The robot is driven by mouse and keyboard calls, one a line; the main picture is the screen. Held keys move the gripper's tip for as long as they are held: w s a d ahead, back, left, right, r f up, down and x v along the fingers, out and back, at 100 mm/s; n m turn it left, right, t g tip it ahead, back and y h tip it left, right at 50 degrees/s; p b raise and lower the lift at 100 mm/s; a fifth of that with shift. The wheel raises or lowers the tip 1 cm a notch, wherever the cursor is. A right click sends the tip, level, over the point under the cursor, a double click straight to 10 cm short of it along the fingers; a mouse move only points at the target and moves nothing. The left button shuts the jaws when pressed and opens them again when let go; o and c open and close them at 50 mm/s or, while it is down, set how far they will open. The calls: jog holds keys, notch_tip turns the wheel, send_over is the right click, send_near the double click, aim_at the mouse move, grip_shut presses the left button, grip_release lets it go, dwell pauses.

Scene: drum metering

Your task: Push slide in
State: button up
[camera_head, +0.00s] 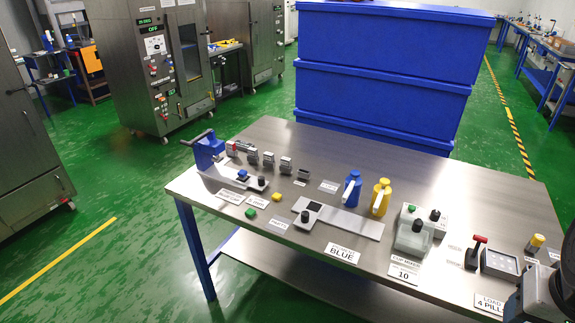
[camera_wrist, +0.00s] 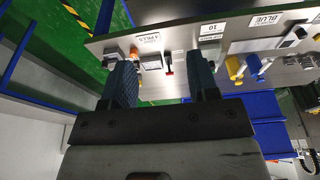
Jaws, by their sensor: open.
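A flat metal slide plate (camera_head: 350,222) lies on the steel bench in front of the blue and yellow bottles. At its left end is a small light block (camera_head: 313,206) with a dark square top and a dark knob (camera_head: 305,217). I cannot tell for sure which part is the slide or how far in it sits. The plate also shows in the wrist view (camera_wrist: 258,46), towards the right. My gripper (camera_wrist: 161,62) is open and empty, its fingers apart at the bench's right end, away from the plate. In the head view only a dark part of my arm shows at the lower right.
Beside the plate stand a blue bottle (camera_head: 352,188) and a yellow bottle (camera_head: 382,197). A clear box unit (camera_head: 413,236) and a red-handled lever (camera_head: 475,252) stand to the right. A blue cranked device (camera_head: 208,150) is at the left. Stacked blue crates (camera_head: 385,95) rise behind the bench.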

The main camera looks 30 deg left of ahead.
jog(key=w+a+r+n, duration=0.2)
jog(key=w+a, duration=0.4)
jog(key=w, duration=0.3)
jog(key=w+a+r+n, duration=0.25)
jog(key=w+a, duration=0.25)
jog(key=w, duration=0.5)
jog(key=w+a+f+n+g, duration=0.1)
jog(key=w+a+n, duration=0.1)
jog(key=w+a, duration=0.55)
jog(key=w+a+f+n, duration=0.2)
jog(key=w+a, duration=0.4)
jog(key=a, duration=0.3)
jog(key=n+g, duration=0.2)
jog(key=n, duration=0.5)
send_over(261, 177)
jog(key=shift+m, duration=0.25)
jog(key=f, duration=2)
jog(key=shift+s+d+f, duration=0.1)
jog(key=shift+d+f, duration=0.3)
jog(key=shift+a+f, duration=0.2)
jog(key=shift+a, duration=0.2)
jog(key=shift+f, duration=0.1)
jog(key=shift+f, duration=3.8)
